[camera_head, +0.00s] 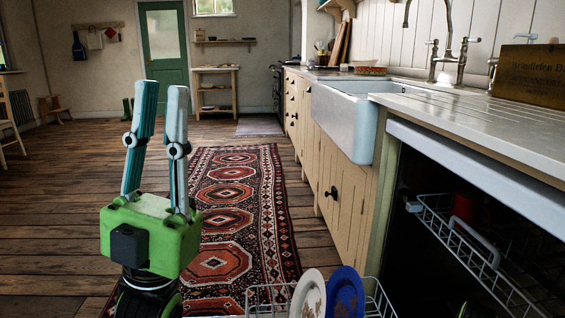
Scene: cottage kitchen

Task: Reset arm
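My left gripper (160,92) stands upright in the left half of the head view, with a green body and teal and pale fingers pointing up. Its two fingers are apart with a narrow gap between them, and nothing is between them. It is in the air in front of the patterned rug, clear of the counter and the dishwasher. My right gripper is not in view.
A dishwasher (443,247) is open at the right, its upper rack showing a red item (466,207). A white plate (309,297) and a blue plate (345,294) stand in the lower rack. A sink (345,118) is beyond. The rug (229,220) and floor are clear.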

